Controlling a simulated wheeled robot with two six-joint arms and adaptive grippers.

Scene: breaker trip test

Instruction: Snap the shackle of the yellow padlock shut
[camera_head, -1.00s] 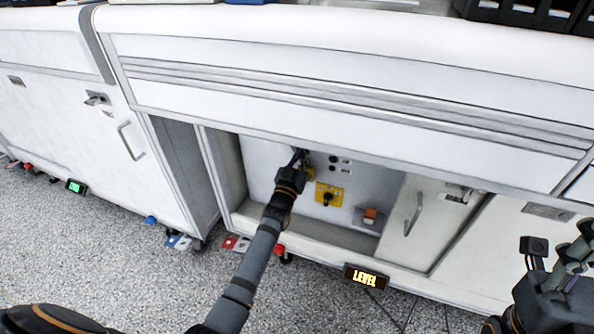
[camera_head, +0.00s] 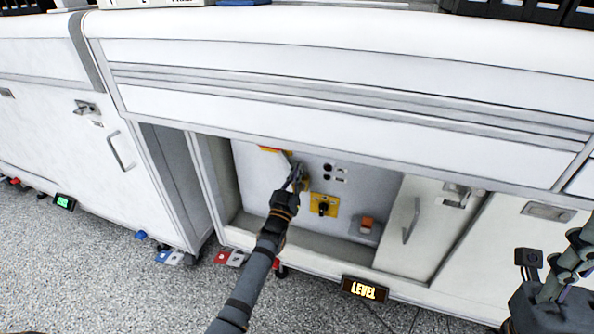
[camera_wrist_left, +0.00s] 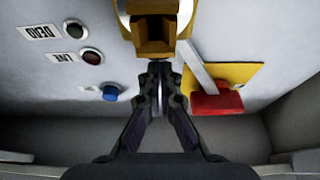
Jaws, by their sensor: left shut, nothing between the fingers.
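A yellow block with a square brown recess (camera_wrist_left: 155,28), which looks like the padlock, fills the top centre of the left wrist view. Its shackle cannot be made out clearly. In the head view a bit of yellow (camera_head: 302,186) shows beside my left gripper (camera_head: 296,178), which hides most of it. My left gripper (camera_wrist_left: 159,78) is shut and empty, its fingertips just below the block in the wrist view; whether they touch it I cannot tell. My right gripper (camera_head: 576,255) is at the right edge of the head view, partly cut off, far from the panel.
The recessed panel holds a red handle on a yellow plate (camera_wrist_left: 212,100), a yellow plate with black knob (camera_head: 323,205), an orange switch (camera_head: 366,223), indicator lamps (camera_wrist_left: 83,42) and a blue button (camera_wrist_left: 110,93). Cabinet walls and a white door (camera_head: 405,222) bound the opening.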

